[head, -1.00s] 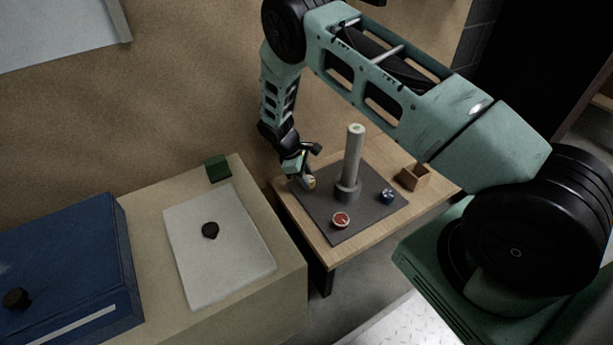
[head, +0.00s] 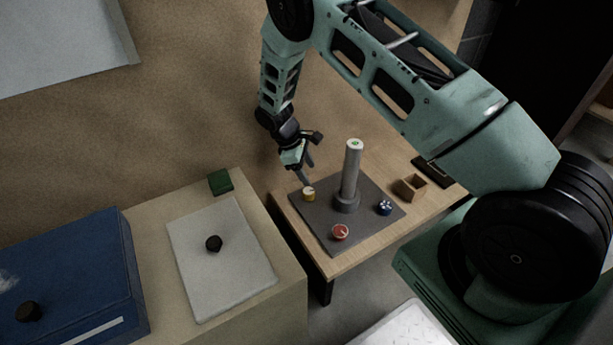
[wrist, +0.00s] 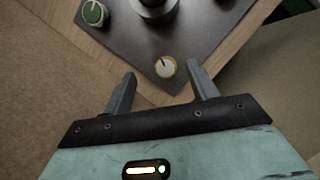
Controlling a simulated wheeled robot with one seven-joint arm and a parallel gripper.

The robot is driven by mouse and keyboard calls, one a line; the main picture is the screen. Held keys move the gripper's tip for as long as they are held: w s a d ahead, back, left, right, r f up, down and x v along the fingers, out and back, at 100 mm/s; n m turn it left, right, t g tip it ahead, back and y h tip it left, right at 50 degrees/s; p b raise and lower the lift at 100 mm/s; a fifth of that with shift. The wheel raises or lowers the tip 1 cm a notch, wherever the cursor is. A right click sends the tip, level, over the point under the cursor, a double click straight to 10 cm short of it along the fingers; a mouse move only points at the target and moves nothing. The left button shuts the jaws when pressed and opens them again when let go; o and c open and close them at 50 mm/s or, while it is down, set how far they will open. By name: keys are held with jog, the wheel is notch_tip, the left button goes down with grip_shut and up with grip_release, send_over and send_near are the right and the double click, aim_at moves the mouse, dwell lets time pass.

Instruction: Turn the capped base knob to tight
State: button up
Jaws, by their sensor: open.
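A dark square base plate (head: 322,226) carries an upright grey post (head: 351,172) with a green mark on its top. Around the post sit a yellow-sided, white-faced knob (head: 308,195), a red knob (head: 340,231) and a blue knob (head: 384,208). My gripper (head: 308,176) is open and empty, just above the yellow knob and apart from it. In the wrist view this knob (wrist: 165,68) lies beyond the fingertips, a dark pointer line on its face. A green knob (wrist: 94,13) also shows there. Which knob is the capped one I cannot tell.
The plate lies on a small wooden table (head: 370,243), with an open wooden box (head: 410,187) at its right. A cabinet at left holds a white board (head: 220,265) with a black knob, a green block (head: 220,182) and a blue case (head: 75,270).

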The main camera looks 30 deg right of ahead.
jog(key=shift+r, duration=0.75)
jog(key=m+t+y+p, duration=0.3)
jog(key=m+y+p, duration=0.1)
jog(key=m, duration=0.9)
send_near(309, 190)
notch_tip(309, 190, down, 9)
jog(key=b, duration=0.5)
jog(key=shift+w+a+f, duration=0.1)
jog(key=shift+a+f, duration=0.05)
jog(key=shift+f, duration=0.05)
jog(key=c, duration=1)
